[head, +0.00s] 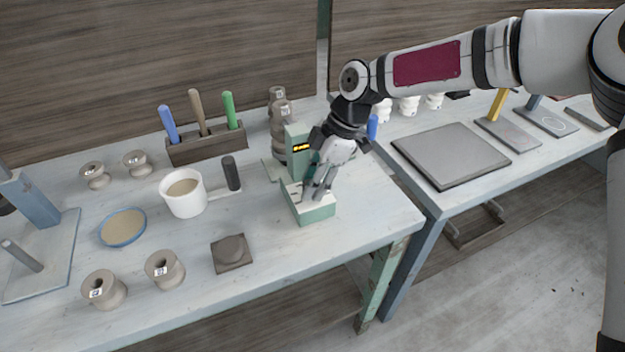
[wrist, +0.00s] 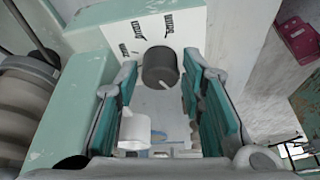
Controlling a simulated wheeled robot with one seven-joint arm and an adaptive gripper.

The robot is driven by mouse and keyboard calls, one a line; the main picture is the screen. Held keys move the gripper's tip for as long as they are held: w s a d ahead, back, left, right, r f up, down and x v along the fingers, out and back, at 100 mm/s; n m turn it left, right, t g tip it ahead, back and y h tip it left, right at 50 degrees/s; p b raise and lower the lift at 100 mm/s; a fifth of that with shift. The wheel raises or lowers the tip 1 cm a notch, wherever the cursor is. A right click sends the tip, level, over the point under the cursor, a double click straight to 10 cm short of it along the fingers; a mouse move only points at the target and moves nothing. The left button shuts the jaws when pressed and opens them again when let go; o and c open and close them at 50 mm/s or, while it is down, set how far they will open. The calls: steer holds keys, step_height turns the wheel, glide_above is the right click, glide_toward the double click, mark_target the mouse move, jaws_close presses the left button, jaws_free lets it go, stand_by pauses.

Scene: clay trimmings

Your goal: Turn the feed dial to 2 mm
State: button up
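The feed dial is a short dark grey knob (wrist: 160,67) on a pale face of a mint-green machine (wrist: 93,70). A small light mark shows on the knob's lower edge in the wrist view. Several dark labels with tick marks (wrist: 143,29) are printed around the knob; I cannot read them. The machine stands near the table's right end in the head view (head: 317,213). My gripper (head: 318,188) is over its base. In the wrist view its two teal-padded fingers (wrist: 160,84) are apart on either side of the knob, with gaps showing. The fingers hide the knob in the head view.
A white mug (head: 184,203), a dark square block (head: 231,253) and two spools (head: 165,269) are to the left. A second table with a grey slab (head: 452,153) is to the right.

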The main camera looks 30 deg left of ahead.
jaws_close()
steer(key=shift+m, duration=0.3)
steer(key=m, duration=0.2)
steer(key=m+t, duration=0.1)
steer(key=shift+s+r+m+t+y+p, duration=0.1)
steer(key=shift+s+m+t+y+p, duration=0.05)
steer(key=shift+m+t+y+p, duration=0.2)
steer(key=m+t, duration=0.1)
steer(key=m, duration=0.3)
steer(key=shift+s+m+t+y, duration=0.1)
steer(key=shift+m+t+y, duration=0.15)
steer(key=shift+t, duration=0.1)
steer(key=m+t, duration=0.1)
steer(key=m, duration=0.1)
steer(key=m+t, duration=0.1)
steer(key=m, duration=0.2)
steer(key=shift+s+a+h, duration=0.1)
steer(key=shift+s+h, duration=0.05)
steer(key=shift+h, duration=0.25)
steer(key=shift+m+t+h+p, duration=0.5)
steer(key=shift+m+p, duration=0.6)
steer(key=shift+m, duration=0.9)
